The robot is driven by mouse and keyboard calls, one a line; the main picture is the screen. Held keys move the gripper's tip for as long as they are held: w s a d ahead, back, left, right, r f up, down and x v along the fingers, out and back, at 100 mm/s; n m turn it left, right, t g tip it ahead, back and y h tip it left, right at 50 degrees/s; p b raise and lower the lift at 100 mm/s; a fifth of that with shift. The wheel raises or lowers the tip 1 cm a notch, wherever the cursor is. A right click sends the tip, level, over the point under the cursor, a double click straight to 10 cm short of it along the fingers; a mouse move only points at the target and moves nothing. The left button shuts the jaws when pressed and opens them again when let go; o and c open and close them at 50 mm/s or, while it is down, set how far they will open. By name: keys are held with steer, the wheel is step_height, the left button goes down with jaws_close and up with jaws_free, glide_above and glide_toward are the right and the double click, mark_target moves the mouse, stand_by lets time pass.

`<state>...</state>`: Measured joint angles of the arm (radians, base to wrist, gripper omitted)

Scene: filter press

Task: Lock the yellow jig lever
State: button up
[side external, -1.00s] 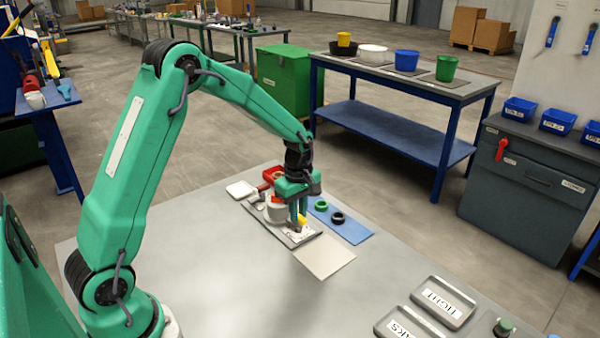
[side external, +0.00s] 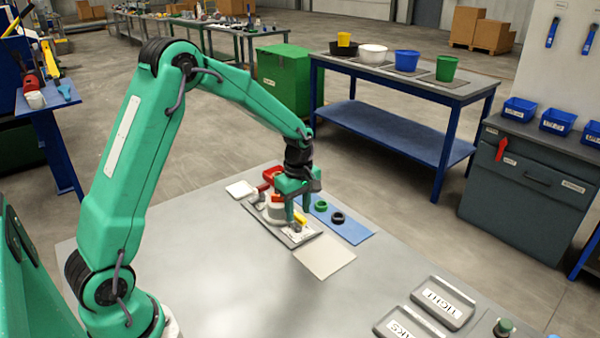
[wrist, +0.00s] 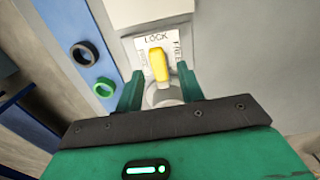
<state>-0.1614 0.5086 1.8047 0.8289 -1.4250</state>
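The yellow jig lever (wrist: 158,65) stands on a round grey pivot (wrist: 165,95) in the wrist view. My gripper (wrist: 160,71) is open, with one green finger on each side of the lever and a visible gap on both sides. In the side view the lever (side external: 300,217) is a small yellow piece on the jig plate (side external: 296,240), between the fingers of my gripper (side external: 298,214).
A blue mat (side external: 345,226) with a green ring (side external: 320,206) and a black ring (side external: 338,218) lies right of the jig. A bare light plate (side external: 325,257) lies in front.

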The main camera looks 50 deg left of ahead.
mark_target(298, 215)
step_height(298, 215, up, 7)
stand_by(0.5)
steer(key=shift+r, duration=0.1)
steer(key=shift+s+r, duration=0.15)
steer(key=shift+r, duration=0.05)
steer(key=s+d+r+m+t, duration=0.3)
steer(key=s+d+r+m, duration=0.2)
steer(key=s+r+m, duration=0.5)
steer(key=s+d+r+m+t, duration=0.1)
steer(key=s+d+m+t, duration=0.1)
steer(key=s+m, duration=0.6)
steer(key=shift+s+d+t, duration=0.2)
steer(key=shift+s+t, duration=0.1)
steer(key=shift+s, duration=2.1)
